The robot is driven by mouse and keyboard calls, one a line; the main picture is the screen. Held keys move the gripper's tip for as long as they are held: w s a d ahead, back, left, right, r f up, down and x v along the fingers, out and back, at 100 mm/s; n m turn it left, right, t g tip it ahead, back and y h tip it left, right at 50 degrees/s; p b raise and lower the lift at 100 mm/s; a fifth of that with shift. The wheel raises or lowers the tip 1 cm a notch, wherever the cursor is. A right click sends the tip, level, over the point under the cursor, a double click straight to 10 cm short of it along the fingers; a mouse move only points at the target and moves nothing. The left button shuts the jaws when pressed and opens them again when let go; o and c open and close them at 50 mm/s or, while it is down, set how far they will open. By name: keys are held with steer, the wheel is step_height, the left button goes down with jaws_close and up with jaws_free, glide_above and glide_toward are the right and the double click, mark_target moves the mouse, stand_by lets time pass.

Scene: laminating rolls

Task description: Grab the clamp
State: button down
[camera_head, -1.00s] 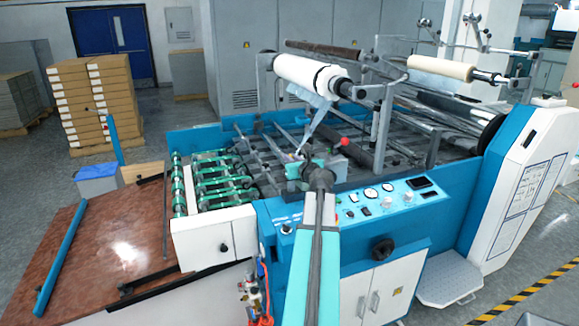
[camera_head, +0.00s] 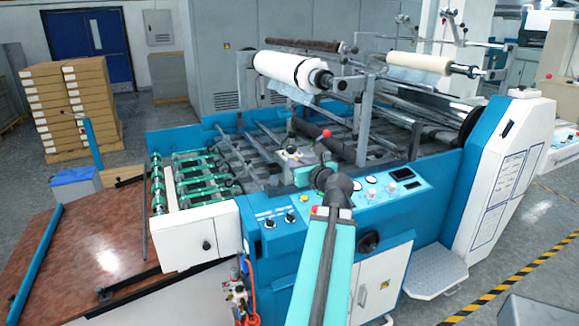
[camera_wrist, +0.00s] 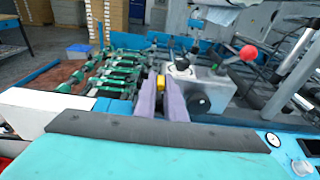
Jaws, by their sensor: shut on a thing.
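The purple fingers of my gripper (camera_wrist: 160,100) are closed on a small yellow part (camera_wrist: 161,82), which I take for part of the clamp. A grey metal block (camera_wrist: 192,76) with dark knobs stands just right of the fingers. I cannot tell whether the yellow part is joined to it. In the head view my gripper (camera_head: 291,161) is over the machine bed, behind the control panel. The grip is small there and partly hidden by my teal arm.
A red ball knob (camera_head: 326,132) stands right of my gripper. A white film roll (camera_head: 285,70) is above and behind. The control panel (camera_head: 375,190) lies under my arm. Green rollers (camera_head: 195,175) and a brown table (camera_head: 100,235) are at left.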

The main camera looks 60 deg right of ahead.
steer(key=shift+b+v, duration=0.8)
steer(key=shift+b, duration=0.2)
steer(key=shift+s, duration=0.15)
